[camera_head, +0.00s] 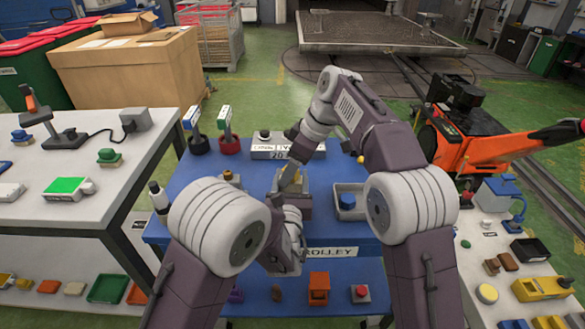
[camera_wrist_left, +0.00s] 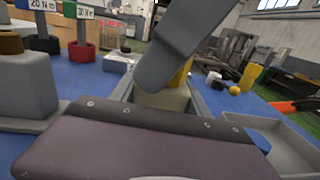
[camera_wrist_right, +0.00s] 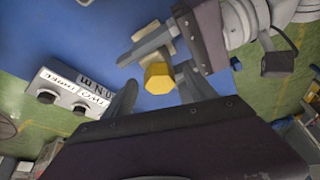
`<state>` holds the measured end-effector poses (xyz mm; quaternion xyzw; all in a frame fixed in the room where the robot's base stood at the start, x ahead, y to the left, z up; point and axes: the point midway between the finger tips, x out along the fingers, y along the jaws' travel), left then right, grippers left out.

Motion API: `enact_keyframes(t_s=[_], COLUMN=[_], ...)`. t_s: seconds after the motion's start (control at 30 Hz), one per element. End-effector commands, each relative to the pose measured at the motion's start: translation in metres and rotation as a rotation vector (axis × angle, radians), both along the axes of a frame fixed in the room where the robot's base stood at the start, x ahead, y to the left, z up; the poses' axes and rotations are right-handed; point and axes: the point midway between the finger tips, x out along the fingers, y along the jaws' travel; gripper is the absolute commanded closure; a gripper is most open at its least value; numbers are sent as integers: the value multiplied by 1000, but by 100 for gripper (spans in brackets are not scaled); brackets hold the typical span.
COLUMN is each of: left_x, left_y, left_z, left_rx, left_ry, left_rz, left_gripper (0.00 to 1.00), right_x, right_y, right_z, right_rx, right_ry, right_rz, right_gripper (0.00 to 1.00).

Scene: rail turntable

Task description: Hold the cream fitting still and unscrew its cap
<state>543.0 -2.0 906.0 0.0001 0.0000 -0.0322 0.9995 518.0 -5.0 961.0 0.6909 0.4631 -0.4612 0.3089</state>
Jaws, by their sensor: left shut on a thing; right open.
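The cream fitting (camera_wrist_left: 166,101) stands upright between my left gripper's fingers above the blue trolley top. My left gripper (camera_wrist_right: 148,46) is shut on it. The yellow six-sided cap (camera_wrist_right: 158,78) sits on top of the fitting; a sliver of it shows in the left wrist view (camera_wrist_left: 184,72), behind a grey finger of my right gripper. My right gripper (camera_wrist_right: 157,93) is open and comes down from above, with one finger on each side of the cap. I cannot tell whether the fingers touch it. In the head view my arms hide most of the fitting.
A grey block with a brown top (camera_wrist_left: 25,85) stands left of the fitting. A grey tray (camera_wrist_left: 283,145) lies to the right, with a blue part (camera_head: 348,199) in it. A labelled box (camera_wrist_right: 75,92) and red and black holders (camera_head: 229,145) stand at the trolley's back.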

Motion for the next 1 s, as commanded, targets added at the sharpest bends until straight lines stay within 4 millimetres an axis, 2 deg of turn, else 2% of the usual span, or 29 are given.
enact_keyframes(t_s=[0.1,0.33,0.6,0.87,1.0], left_x=[0,0,0,0,0], left_y=[0,0,0,0,0], left_z=[0,0,0,0,0], left_rx=[0,0,0,0,0], left_ry=[0,-1,0,-1,0], left_rz=[0,0,0,0,0], left_gripper=[100,100,100,100,100], right_x=[-2,-2,-3,-3,-2], right_y=[1,1,4,4,6], right_z=[0,0,0,0,0], right_rx=[-1,-2,-2,-1,-2], right_ry=[0,0,-2,0,-1], right_rz=[-157,-255,-671,-779,-1011], right_gripper=[35,35,35,35,35])
